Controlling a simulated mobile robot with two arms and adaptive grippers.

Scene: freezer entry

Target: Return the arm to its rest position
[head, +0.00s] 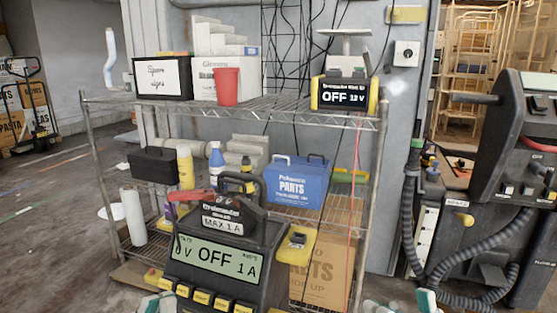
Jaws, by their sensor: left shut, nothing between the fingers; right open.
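Only the fingertips of my two grippers show, at the bottom edge of the head view. My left gripper (158,304) is at the lower left, shut and empty, just left of the large black device. My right gripper (400,304) is at the lower right, open with its fingertips apart and nothing seen between them. The rest of both arms is below the picture, so their pose is hidden.
A large black device (218,262) reading "OFF" stands close in front of the wire shelf rack (285,108). The rack holds boxes, a red cup (227,87) and a blue parts box (297,184). Black machinery with hoses (478,250) stands right. Open floor (50,220) lies left.

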